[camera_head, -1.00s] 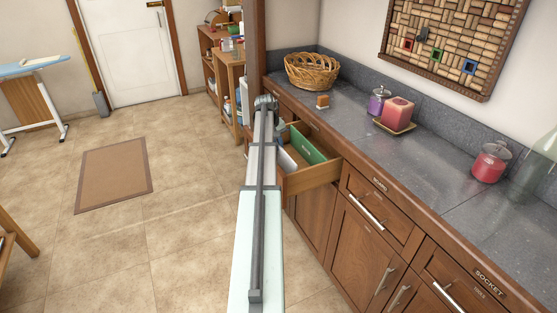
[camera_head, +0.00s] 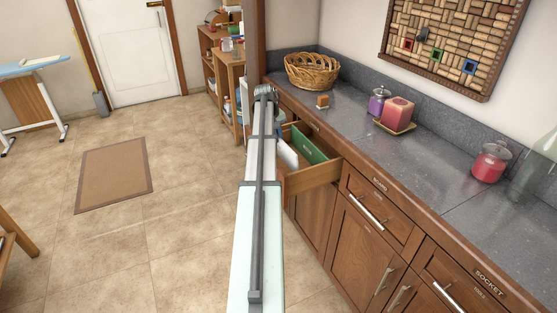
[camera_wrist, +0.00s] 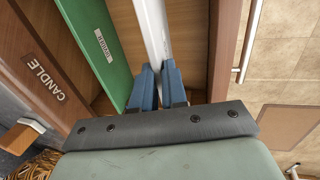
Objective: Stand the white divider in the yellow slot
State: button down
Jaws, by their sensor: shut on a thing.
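The white divider (camera_wrist: 153,28) is a pale upright panel seen nearly edge-on in the wrist view. My gripper (camera_wrist: 159,74) is shut on it, with one blue finger on each side. In the head view the white divider (camera_head: 288,152) shows just right of my arm, at the open drawer. A green divider (camera_wrist: 97,47) with a white label stands in the drawer (camera_wrist: 190,60), left of the white one in the wrist view. It also shows in the head view (camera_head: 309,146). I cannot make out a yellow slot.
The open wooden drawer (camera_head: 318,175) juts out from the counter (camera_head: 420,148). A front marked CANDLE (camera_wrist: 45,78) borders it in the wrist view. A basket (camera_head: 312,70), a small wooden block (camera_head: 323,101) and candles (camera_head: 397,112) stand on the counter.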

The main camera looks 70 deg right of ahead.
jog(key=shift+r, duration=2.7)
jog(key=shift+s+d, duration=0.1)
jog(key=shift+s, duration=0.35)
jog(key=s+d+r+t+y, duration=0.1)
jog(key=s+d+r+t, duration=0.1)
jog(key=s+d, duration=0.4)
jog(key=shift+s+d+r+y, duration=0.2)
jog(key=shift+d+r+y, duration=0.15)
jog(key=shift+r, duration=0.55)
